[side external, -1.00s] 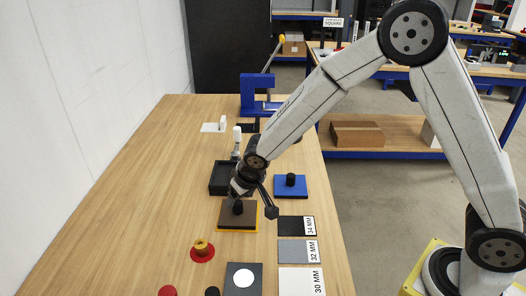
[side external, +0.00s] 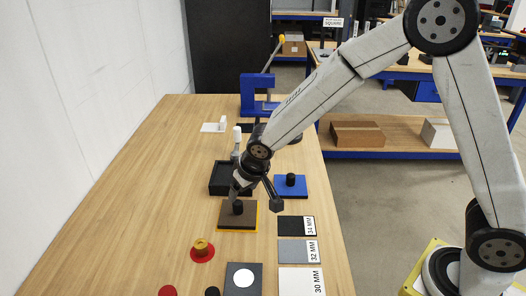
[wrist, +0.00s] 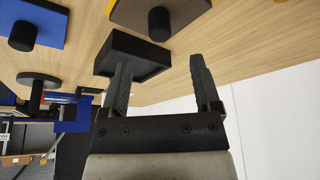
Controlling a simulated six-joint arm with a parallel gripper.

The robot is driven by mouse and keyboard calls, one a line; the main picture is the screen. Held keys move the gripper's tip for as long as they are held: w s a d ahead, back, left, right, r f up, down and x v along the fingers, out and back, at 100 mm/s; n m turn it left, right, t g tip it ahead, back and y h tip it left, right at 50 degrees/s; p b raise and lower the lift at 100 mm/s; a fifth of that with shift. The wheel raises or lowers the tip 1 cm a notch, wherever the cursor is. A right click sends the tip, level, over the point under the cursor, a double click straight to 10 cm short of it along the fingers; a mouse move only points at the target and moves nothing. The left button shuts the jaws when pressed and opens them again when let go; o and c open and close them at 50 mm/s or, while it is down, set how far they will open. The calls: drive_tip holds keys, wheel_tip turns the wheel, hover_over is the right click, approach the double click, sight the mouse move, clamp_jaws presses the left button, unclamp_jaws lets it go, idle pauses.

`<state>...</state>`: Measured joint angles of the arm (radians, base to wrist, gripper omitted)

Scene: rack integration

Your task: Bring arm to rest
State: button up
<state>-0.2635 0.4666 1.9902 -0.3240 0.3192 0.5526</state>
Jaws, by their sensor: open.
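My gripper (side external: 256,197) is open and empty, just above a brown block with a black knob (side external: 238,217) on a yellow base. In the wrist view my gripper's two fingers (wrist: 160,85) are spread apart with nothing between them. The brown block also shows at the top of the wrist view (wrist: 185,12), with its black peg pointing at the camera. A black open tray (side external: 218,178) is behind the gripper, partly hidden by it. A blue block with a black knob (side external: 291,186) stands to the right.
Labelled plates in black (side external: 296,226), grey (side external: 298,251) and white (side external: 300,281) lie at the table's right edge. A brass part on a red disc (side external: 202,250) and a dark square with a white circle (side external: 243,278) are nearer. A blue press (side external: 258,95) stands behind. The table's left side is clear.

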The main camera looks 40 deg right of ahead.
drive_tip(key=shift+d, duration=0.1)
drive_tip(key=s+d+g, duration=0.1)
drive_tip(key=s+d, duration=0.4)
drive_tip(key=s, duration=0.4)
drive_tip(key=s+d+r+g, duration=0.1)
drive_tip(key=s+d, duration=0.4)
drive_tip(key=s, duration=0.4)
drive_tip(key=shift+d+r, duration=0.2)
